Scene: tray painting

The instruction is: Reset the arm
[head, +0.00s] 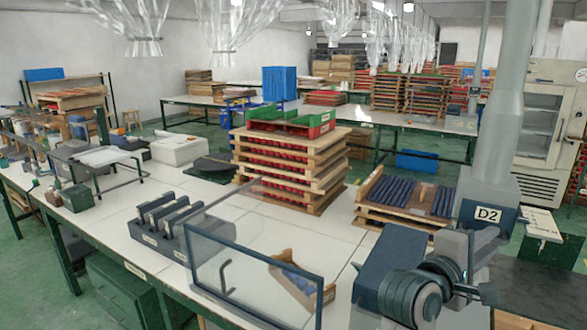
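My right arm's wrist and gripper (428,287) show at the lower right, over the near right part of the worktable. Grey and dark round parts face the camera, and the fingers cannot be made out, so I cannot tell whether they are open or shut. No held object can be made out there. My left arm and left gripper are not in view.
A clear panel with a blue-grey frame (206,279) stands at the table's front. A slotted dark holder (168,240), stacked wooden trays (285,173), a tray of dark blue rods (406,198) and a small wooden tray (322,298) stand nearby. White tabletop (310,235) is bare between them.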

